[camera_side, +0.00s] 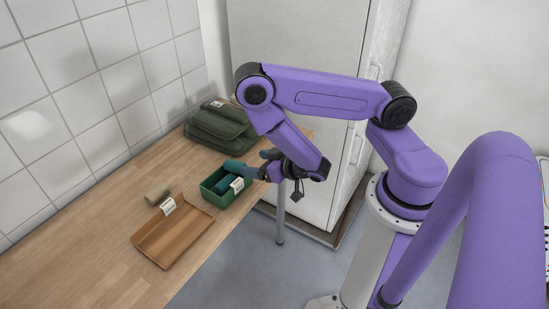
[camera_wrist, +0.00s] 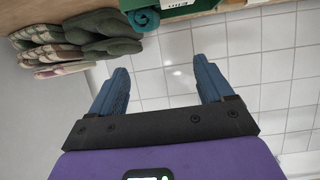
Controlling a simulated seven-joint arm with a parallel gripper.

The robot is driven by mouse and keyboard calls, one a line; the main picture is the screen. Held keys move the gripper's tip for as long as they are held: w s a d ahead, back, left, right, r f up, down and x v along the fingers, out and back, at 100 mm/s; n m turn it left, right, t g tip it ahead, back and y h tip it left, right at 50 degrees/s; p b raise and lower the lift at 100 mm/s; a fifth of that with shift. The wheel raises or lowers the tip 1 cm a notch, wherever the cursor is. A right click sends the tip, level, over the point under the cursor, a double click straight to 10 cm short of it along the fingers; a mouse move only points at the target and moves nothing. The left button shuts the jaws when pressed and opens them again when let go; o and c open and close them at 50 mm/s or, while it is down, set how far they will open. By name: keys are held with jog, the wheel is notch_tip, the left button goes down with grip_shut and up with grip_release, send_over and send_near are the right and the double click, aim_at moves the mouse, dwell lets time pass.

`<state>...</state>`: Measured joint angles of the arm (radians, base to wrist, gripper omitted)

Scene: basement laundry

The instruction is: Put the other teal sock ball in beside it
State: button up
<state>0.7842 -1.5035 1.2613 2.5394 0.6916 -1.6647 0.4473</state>
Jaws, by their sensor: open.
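A teal sock ball (camera_side: 228,184) lies in the green box (camera_side: 212,196) on the wooden table in the side view. A teal rolled sock (camera_wrist: 145,18) shows beyond the fingers, beside the green box (camera_wrist: 185,8), which is cut off by the top edge. I cannot match this roll surely to the one in the side view.
A wooden tray (camera_side: 172,234) and a beige roll (camera_side: 157,194) sit nearer on the table (camera_side: 95,260). Olive and plaid cloths (camera_wrist: 75,38) show in the wrist view. A white cabinet (camera_side: 292,120) stands behind the arm.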

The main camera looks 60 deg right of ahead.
jog(key=s+a+r+n+g+y, duration=0.1)
jog(key=s+a+r+g+y, duration=0.1)
jog(key=s+a+g, duration=0.3)
jog(key=a+r+n+g+y, duration=0.2)
jog(key=a, duration=0.6)
jog(key=s+a+r+n+g, duration=0.2)
jog(key=s+r+n+g, duration=0.2)
jog(key=s+r, duration=0.3)
jog(key=s+d+r+n+g+h, duration=0.2)
jog(key=s+d+r+n+h, duration=0.1)
jog(key=s+d+r+n, duration=0.3)
jog(key=s+d+r, duration=0.2)
jog(key=s, duration=0.2)
jog(key=shift+d+r, duration=0.3)
jog(key=shift+d, duration=0.1)
jog(key=shift+o, duration=0.7)
